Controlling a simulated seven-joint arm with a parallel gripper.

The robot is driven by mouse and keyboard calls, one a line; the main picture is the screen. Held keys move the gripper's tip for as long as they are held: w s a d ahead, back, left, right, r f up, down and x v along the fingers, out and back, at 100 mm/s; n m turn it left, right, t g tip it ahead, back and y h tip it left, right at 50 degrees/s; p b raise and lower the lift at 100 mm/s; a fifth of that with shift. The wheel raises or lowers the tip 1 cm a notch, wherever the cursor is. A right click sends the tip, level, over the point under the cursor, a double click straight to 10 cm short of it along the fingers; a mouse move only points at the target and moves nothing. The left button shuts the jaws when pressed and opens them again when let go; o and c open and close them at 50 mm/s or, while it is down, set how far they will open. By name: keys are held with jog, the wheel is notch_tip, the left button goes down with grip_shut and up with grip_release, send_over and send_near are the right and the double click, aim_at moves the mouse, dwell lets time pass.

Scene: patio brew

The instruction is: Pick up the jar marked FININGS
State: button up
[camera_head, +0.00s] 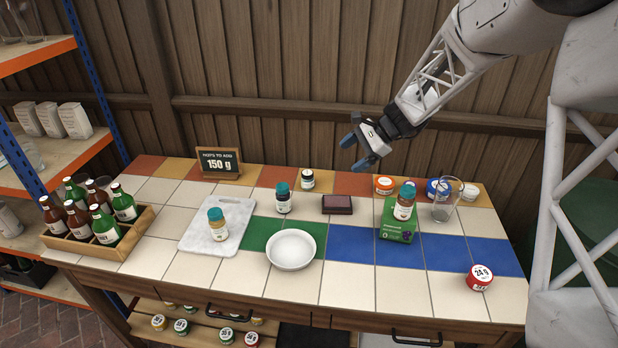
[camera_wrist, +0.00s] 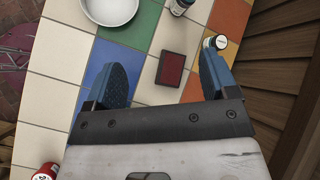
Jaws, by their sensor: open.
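Several jars stand on the tiled table, and I cannot read FININGS on any label. A teal-lidded jar with yellowish contents (camera_head: 217,225) stands on the pale board. A dark teal-lidded jar (camera_head: 283,199) stands behind the bowl; its edge shows in the wrist view (camera_wrist: 180,5). A brown teal-lidded jar (camera_head: 404,203) stands on a green box. A small dark jar with a pale top (camera_head: 308,180) stands at the back; in the wrist view (camera_wrist: 217,42) it appears by the right finger. My gripper (camera_head: 358,151) is open and empty, high above the table's back part.
A white bowl (camera_head: 291,250) sits at the middle. A dark red pad (camera_head: 337,205) lies below my gripper. A clear glass jug (camera_head: 446,201) and lidded tins stand at the right back. A bottle crate (camera_head: 104,247) is at left. A red tin (camera_head: 480,278) is at front right.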

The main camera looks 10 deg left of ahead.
jog(key=w+a+f+m+y, duration=0.25)
jog(key=w+a+f, duration=0.25)
jog(key=w+f, duration=0.5)
jog(key=m+t+y, duration=0.1)
jog(key=m+y, duration=0.1)
jog(key=m, duration=0.2)
send_near(312, 173)
jog(key=x, duration=0.4)
jog(key=shift+x, duration=1.3)
jog(key=shift+x, duration=2.55)
jog(key=shift+w, duration=0.15)
jog(key=c, duration=1)
